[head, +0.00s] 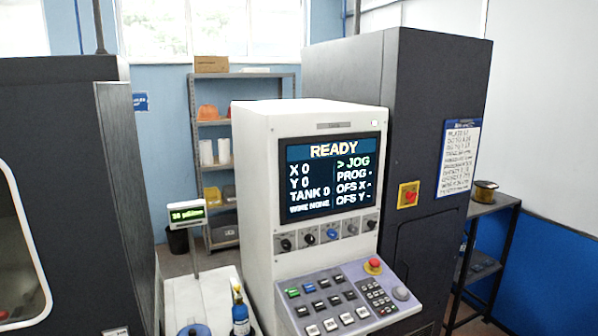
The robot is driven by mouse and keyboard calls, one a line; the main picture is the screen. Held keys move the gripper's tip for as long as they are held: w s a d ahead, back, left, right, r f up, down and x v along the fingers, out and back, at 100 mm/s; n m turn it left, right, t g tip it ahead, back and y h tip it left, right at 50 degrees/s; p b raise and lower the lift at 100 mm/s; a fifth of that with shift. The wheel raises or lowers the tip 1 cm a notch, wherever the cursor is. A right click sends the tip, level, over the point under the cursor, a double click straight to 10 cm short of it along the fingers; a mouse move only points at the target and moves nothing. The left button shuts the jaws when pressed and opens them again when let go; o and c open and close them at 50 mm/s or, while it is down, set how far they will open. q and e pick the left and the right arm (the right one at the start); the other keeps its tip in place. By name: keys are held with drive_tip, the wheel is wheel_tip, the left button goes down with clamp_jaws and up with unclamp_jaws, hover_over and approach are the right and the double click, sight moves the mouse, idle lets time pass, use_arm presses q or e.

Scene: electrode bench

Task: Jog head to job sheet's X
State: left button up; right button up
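The control console (257,190) stands in the middle of the head view. Its screen (333,175) reads READY, X 0, Y 0 and TANK 0, with the ">" mark beside JOG. A row of knobs (332,235) sits below the screen, one of them blue. The sloped panel (345,297) below holds several dark and coloured keys and a keypad. A white sheet (459,158) with handwritten-looking lines hangs on the dark cabinet to the right; its text is too small to read surely. Neither of my grippers is in view.
A red emergency button (374,265) sits on the panel's right. A red switch on a yellow plate (408,195) is on the dark cabinet (400,100). Shelves stand behind.

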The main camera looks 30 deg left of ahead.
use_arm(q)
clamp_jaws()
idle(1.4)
